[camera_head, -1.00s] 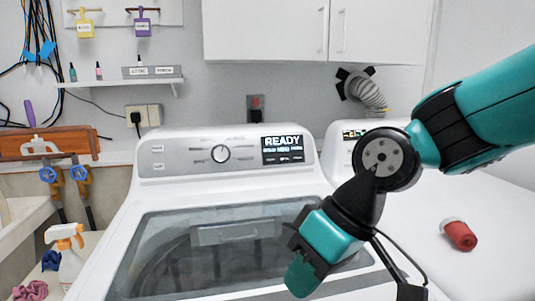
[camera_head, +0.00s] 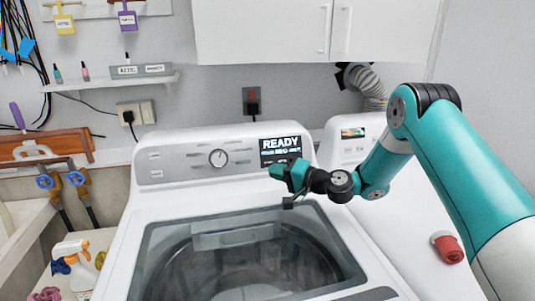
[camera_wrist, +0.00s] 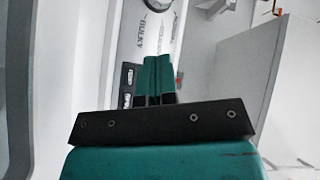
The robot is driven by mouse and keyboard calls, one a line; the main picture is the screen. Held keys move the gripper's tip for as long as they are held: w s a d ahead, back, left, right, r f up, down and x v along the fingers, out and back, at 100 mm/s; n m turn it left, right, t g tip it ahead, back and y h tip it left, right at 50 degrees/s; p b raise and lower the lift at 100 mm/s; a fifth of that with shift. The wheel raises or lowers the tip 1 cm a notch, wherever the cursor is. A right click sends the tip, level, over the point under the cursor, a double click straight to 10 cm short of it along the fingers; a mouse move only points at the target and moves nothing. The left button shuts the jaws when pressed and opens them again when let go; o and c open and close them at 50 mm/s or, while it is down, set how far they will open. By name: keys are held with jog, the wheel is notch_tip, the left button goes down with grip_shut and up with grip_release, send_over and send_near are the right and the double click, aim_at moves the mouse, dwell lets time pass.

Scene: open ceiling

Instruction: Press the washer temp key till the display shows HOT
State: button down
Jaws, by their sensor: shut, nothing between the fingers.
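The dark display (camera_head: 281,146) at the panel's right end reads READY, with smaller text below that I cannot read surely. My gripper (camera_head: 276,171) is shut and empty, just in front of the panel below the display. I cannot tell whether it touches the panel. I cannot make out which key is temp.
The washer's glass lid (camera_head: 250,255) lies below my gripper. A second white machine (camera_head: 345,138) stands to the right, with a red-capped item (camera_head: 447,247) on its top. A shelf (camera_head: 115,79) and cabinets (camera_head: 300,30) are above. A spray bottle (camera_head: 83,270) stands at left.

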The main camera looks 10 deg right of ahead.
aim_at(268, 162)
jog(key=shift+w+d+f+m+t, duration=0.3)
jog(key=shift+w+d+f+m, duration=0.1)
jog(key=shift+w+d, duration=0.15)
jog(key=shift+a, duration=0.1)
jog(key=shift+w+f+b, duration=0.5)
jog(key=shift+w+b, duration=0.1)
jog(key=shift+w, duration=0.75)
jog(key=shift+w+f+b, duration=0.45)
jog(key=shift+w+b, duration=0.15)
jog(key=shift+w, duration=0.75)
jog(key=shift+w+f+b, duration=0.5)
jog(key=shift+w+b, duration=0.1)
jog(key=shift+w, duration=0.75)
jog(key=shift+w+f, duration=0.15)
